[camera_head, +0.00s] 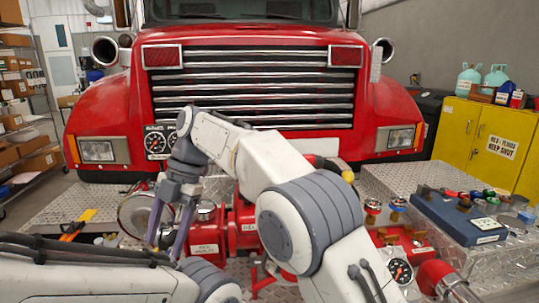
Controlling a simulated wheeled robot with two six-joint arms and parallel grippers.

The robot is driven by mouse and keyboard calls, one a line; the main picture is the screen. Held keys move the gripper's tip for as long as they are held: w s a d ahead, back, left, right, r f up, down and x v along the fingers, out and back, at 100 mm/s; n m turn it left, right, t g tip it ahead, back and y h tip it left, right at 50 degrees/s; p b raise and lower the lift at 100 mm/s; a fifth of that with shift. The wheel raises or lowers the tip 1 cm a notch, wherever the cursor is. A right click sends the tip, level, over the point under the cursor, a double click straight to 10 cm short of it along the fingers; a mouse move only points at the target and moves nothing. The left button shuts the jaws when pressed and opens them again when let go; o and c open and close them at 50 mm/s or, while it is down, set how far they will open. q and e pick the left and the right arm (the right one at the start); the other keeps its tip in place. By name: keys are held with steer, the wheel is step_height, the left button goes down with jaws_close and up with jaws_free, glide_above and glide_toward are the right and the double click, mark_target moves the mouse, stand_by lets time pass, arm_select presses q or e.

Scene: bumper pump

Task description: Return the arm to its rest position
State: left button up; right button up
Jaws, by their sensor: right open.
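My right arm (310,220) rises from the lower right, bends over the middle and reaches down to the left. Its gripper (167,245) points downward with its two fingers apart and nothing between them. It is in front of the red pump (240,232) and overlaps a round metal part beside it in the picture. I cannot tell if it touches anything. My left arm (80,280) lies low across the bottom left. Its gripper is not in view.
A red fire truck (250,75) with a chrome grille stands behind the tread-plate bumper (70,205). A blue box (460,215) with small fittings sits on the right side. A yellow cabinet (490,140) and shelves with cartons (25,150) stand at the sides.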

steer(key=w+d+f+m+t, duration=0.1)
steer(key=w+d+f+m, duration=0.2)
steer(key=d+m, duration=0.4)
steer(key=w+d+f+m+t, duration=0.2)
steer(key=d+f+m, duration=0.2)
steer(key=d+m, duration=0.3)
steer(key=s+d+f+m+t+h, duration=0.1)
steer(key=s+d+f+m, duration=0.25)
steer(key=d+m, duration=0.5)
steer(key=s+d+f+m+t+h, duration=0.1)
steer(key=s+d+f+m+h, duration=0.3)
steer(key=d, duration=0.7)
steer(key=s+d+f+m+t+y, duration=0.1)
steer(key=s+d+f+m, duration=0.3)
steer(key=s+d+m, duration=0.15)
steer(key=s+a+r+n+g, duration=0.1)
steer(key=s+a+r+n, duration=0.2)
steer(key=s+a, duration=0.4)
steer(key=s+a+r+n+g+y, duration=0.1)
steer(key=s+a+r+n, duration=0.2)
steer(key=s+a, duration=0.4)
steer(key=shift+r+n+g, duration=0.15)
steer(key=shift+n+g, duration=0.15)
steer(key=shift+n, duration=0.2)
